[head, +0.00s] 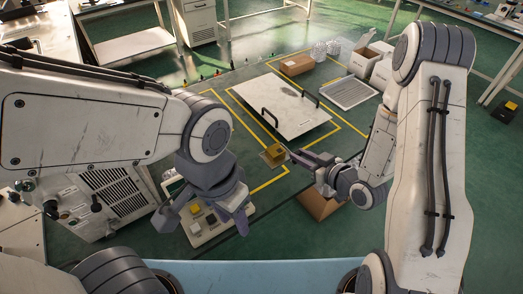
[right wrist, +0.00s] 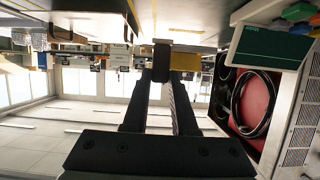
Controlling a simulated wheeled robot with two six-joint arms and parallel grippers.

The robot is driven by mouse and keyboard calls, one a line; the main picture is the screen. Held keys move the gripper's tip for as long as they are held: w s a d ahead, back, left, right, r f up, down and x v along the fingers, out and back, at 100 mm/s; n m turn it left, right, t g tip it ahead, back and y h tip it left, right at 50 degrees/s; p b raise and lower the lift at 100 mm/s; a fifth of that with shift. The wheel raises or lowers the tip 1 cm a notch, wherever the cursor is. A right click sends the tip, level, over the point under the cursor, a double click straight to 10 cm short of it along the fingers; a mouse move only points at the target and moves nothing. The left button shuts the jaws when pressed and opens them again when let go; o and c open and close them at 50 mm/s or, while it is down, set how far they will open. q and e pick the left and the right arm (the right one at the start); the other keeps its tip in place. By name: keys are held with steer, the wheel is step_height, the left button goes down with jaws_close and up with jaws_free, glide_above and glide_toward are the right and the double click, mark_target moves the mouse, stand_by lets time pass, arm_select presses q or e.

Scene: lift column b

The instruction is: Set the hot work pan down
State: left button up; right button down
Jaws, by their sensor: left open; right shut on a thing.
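My right gripper (head: 296,156) is shut on the dark grip of a small square yellow-brown thing (head: 273,154), which looks like the hot work pan. In the head view this thing shows over the floor by the front corner of a large white panel; I cannot tell whether it touches the floor. In the right wrist view, the fingers (right wrist: 162,75) close on a dark block, with a yellow part (right wrist: 185,61) beside it. The fingers hide some of it. My left gripper (head: 215,213) is open and empty, at the lower middle of the head view.
The white panel (head: 290,112) with two black handles lies inside yellow floor lines. Beyond are a ribbed grey tray (head: 348,92) and a cardboard box (head: 296,65). A brown box (head: 317,202) stands below my right gripper. A pale case (head: 222,222) lies near my left gripper.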

steer(key=b+x, duration=0.2)
steer(key=b, duration=0.1)
steer(key=shift+w+a+f, duration=0.15)
steer(key=shift+w+f, duration=0.05)
steer(key=shift+f, duration=0.2)
steer(key=p+x, duration=0.1)
steer(key=x, duration=0.4)
steer(key=f+x, duration=0.1)
steer(key=x, duration=0.4)
steer(key=shift+s+p, duration=0.15)
steer(key=shift+p, duration=0.25)
step_height(320, 180, down, 4)
steer(key=shift+f, duration=0.1)
arm_select(q)
steer(key=shift+f, duration=0.9)
steer(key=shift+f, duration=0.1)
arm_select(e)
steer(key=shift+f, duration=0.1)
steer(key=c, duration=0.7)
jaws_free()
steer(key=shift+f, duration=0.1)
